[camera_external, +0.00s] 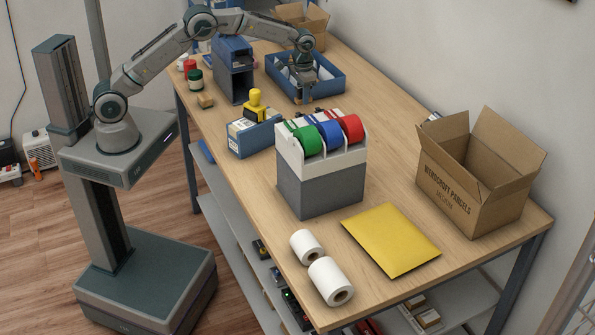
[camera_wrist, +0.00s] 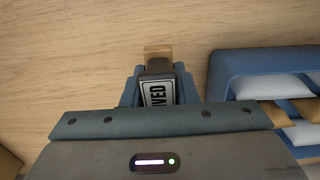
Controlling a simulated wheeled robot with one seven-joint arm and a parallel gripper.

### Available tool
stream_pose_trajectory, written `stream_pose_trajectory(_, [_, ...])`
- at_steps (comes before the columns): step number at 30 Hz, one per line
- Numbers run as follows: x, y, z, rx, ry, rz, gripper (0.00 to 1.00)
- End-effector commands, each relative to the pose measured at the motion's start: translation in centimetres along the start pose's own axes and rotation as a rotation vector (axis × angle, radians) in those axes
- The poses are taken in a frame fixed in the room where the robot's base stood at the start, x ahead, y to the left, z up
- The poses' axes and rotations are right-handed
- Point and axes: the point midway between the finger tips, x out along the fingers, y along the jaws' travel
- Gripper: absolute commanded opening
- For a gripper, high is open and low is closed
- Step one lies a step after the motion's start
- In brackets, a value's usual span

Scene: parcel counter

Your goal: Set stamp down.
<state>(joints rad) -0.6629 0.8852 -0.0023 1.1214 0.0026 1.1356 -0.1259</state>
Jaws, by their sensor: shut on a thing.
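The label faces the wrist camera. In the external view my gripper (camera_external: 300,88) is at the blue tray (camera_external: 331,89), and the stamp is mostly hidden there. In the wrist view the stamp is over bare wooden counter (camera_wrist: 60,60), left of the tray (camera_wrist: 222,68). I cannot tell whether the stamp touches the counter.
A yellow-handled stamp (camera_external: 256,104) stands by a blue-and-white box (camera_external: 250,140). A dark blue machine (camera_external: 234,72) is left of the tray. A tape dispenser (camera_external: 320,180), yellow envelope (camera_external: 390,238), white rolls (camera_external: 331,281) and open carton (camera_external: 470,190) occupy the nearer counter.

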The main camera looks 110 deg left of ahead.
Motion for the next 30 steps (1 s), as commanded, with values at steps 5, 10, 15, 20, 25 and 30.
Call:
stream_pose_trajectory(5, [0.8,-1.2,-1.1,0.001,0.001,0.000,0.04])
stream_pose_trajectory(10, [2.0,-1.3,-1.1,0.002,-0.003,0.000,0.04])
stream_pose_trajectory(15, [4.4,-1.3,-1.1,0.002,-0.002,0.000,0.04])
stream_pose_trajectory(20, [5.0,-1.3,-1.1,0.001,0.001,0.001,0.04])
stream_pose_trajectory(25, [5.2,-1.3,-1.1,0.001,0.001,0.000,0.04])
stream_pose_trajectory(30, [5.3,-1.2,-1.1,0.001,0.001,0.000,0.48])
